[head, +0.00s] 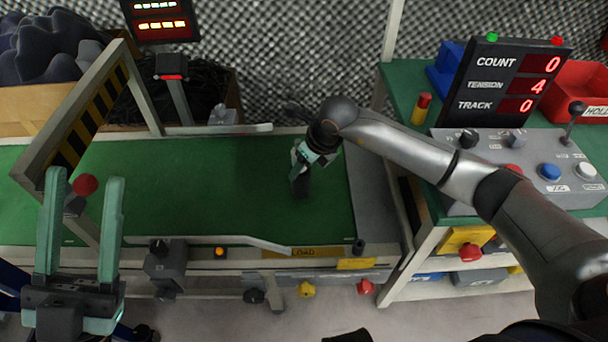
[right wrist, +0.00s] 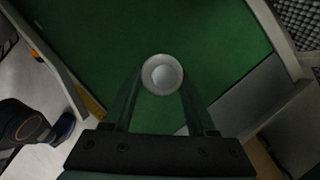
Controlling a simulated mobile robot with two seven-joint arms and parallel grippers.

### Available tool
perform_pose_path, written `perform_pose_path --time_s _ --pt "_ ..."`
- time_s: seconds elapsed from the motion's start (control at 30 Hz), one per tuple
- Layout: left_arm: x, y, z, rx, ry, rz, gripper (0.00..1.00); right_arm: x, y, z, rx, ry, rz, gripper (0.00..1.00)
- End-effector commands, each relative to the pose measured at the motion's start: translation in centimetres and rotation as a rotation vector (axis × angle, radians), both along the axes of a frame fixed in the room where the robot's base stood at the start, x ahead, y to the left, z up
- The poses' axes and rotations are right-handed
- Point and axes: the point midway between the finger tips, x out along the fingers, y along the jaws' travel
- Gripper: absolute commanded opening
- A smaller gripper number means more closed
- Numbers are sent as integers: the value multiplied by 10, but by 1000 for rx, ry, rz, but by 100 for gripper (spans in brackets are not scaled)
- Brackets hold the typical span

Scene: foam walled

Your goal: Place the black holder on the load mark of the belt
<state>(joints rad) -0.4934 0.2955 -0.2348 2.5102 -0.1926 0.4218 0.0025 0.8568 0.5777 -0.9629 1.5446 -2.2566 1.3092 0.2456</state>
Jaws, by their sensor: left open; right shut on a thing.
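The green belt (head: 200,205) runs across the left and middle of the head view. A yellow strip marked LOAD (head: 303,253) is on its front rail, near the right end. My right gripper (head: 301,176) is over the belt's right part, shut on the dark holder (head: 302,188), which is mostly hidden by the fingers in the head view. In the right wrist view, a round pale rim with a grey centre (right wrist: 163,74) shows between the right gripper's fingertips (right wrist: 161,86), with green belt below. I cannot tell whether the holder touches the belt. My left gripper (head: 83,177) is open and empty at left.
A striped gate (head: 85,115) crosses the belt at left. A metal guide rail (head: 240,241) lines the front edge, and another (head: 220,129) the back. A control panel (head: 530,155) and a display (head: 510,78) stand at right. The belt between gate and right gripper is clear.

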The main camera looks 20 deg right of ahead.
Motion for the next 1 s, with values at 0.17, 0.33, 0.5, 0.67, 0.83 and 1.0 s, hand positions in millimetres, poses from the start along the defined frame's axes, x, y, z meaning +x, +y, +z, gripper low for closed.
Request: perform_pose_path --time_s 0.17,0.33,0.5,0.67,0.83,1.0 --pt "1 -1 -10 -4 10 -9 50 -1 -1 -26 0 2 -1 0" --pt "1 -2 -9 -1 12 -12 50 -1 -1 -25 0 1 0 0" --pt "1 -2 -11 -3 12 -14 50 -2 -1 -28 -2 4 -1 58" --pt "1 -2 -10 -3 11 -14 50 -2 -1 -28 -2 5 -1 76" --pt "0 -2 -10 -3 9 -14 50 -2 -1 -28 -2 5 -1 87" --pt "0 -2 -9 -1 8 -14 50 -2 -1 -27 -2 4 -1 87"
